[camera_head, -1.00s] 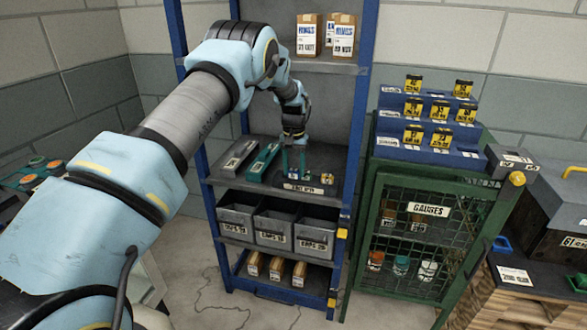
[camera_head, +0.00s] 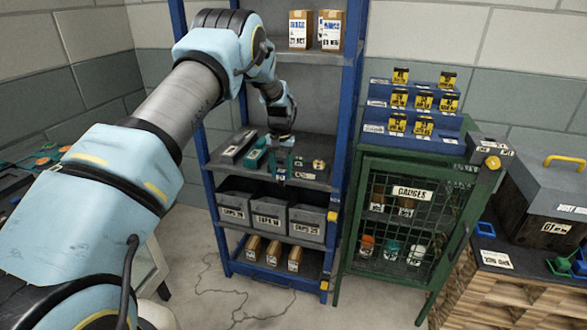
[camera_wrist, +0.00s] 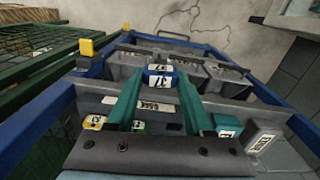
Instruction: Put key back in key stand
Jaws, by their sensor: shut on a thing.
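My gripper (camera_head: 281,170) is at the front of the blue rack's middle shelf (camera_head: 312,184). In the wrist view its teal fingers (camera_wrist: 160,82) are shut on a small blue piece with white number labels (camera_wrist: 160,70), which I take for the key. The rest of it is hidden in the head view. A blue stepped stand (camera_head: 445,118) carries several yellow-and-black tags on top of the green cabinet, right of the rack. I cannot read the tags, and the gripper is well apart from this stand.
Grey bins (camera_head: 270,218) sit below the gripper. A blue rack post (camera_head: 343,120) stands between the gripper and the green gauge cabinet (camera_head: 400,215). Small yellow pieces (camera_head: 318,164) lie on the middle shelf. A grey toolbox (camera_head: 545,190) is at the right.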

